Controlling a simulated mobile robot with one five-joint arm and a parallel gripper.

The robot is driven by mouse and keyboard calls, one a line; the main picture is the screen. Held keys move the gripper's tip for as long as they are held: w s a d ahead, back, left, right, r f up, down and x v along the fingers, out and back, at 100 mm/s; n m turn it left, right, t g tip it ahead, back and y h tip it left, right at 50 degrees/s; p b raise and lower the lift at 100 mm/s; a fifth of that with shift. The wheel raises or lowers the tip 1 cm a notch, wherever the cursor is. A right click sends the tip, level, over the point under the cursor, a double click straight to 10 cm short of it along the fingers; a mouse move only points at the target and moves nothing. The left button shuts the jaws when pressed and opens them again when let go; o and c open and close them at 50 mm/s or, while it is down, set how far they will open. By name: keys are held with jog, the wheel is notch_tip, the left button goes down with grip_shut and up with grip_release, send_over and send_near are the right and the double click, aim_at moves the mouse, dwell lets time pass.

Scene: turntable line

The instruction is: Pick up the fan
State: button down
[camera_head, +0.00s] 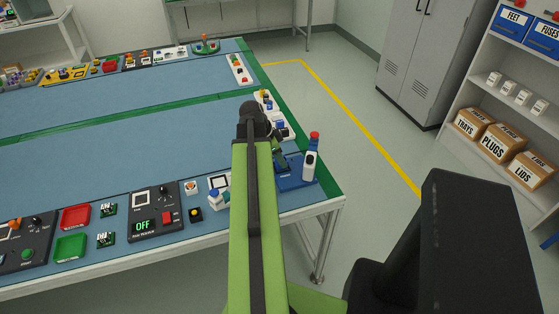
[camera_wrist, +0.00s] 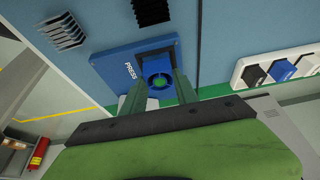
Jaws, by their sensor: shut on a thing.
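I cannot tell whether the fan touches that base. In the head view my gripper (camera_head: 279,154) is over the near right corner of the table, beside the blue press base (camera_head: 297,184). The fan is not clearly visible there, hidden by my arm.
A white and blue upright piece with a red top (camera_head: 311,157) stands on the press base. A black panel reading OFF (camera_head: 155,211), a red tray (camera_head: 75,216) and a green tray (camera_head: 70,247) lie to the left. The blue table middle (camera_head: 120,150) is clear.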

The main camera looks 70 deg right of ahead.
notch_tip(320, 180, up, 9)
jog(key=p, duration=0.7)
jog(key=shift+f+p, duration=0.1)
jog(key=shift+p, duration=0.3)
jog(key=shift+w, duration=0.1)
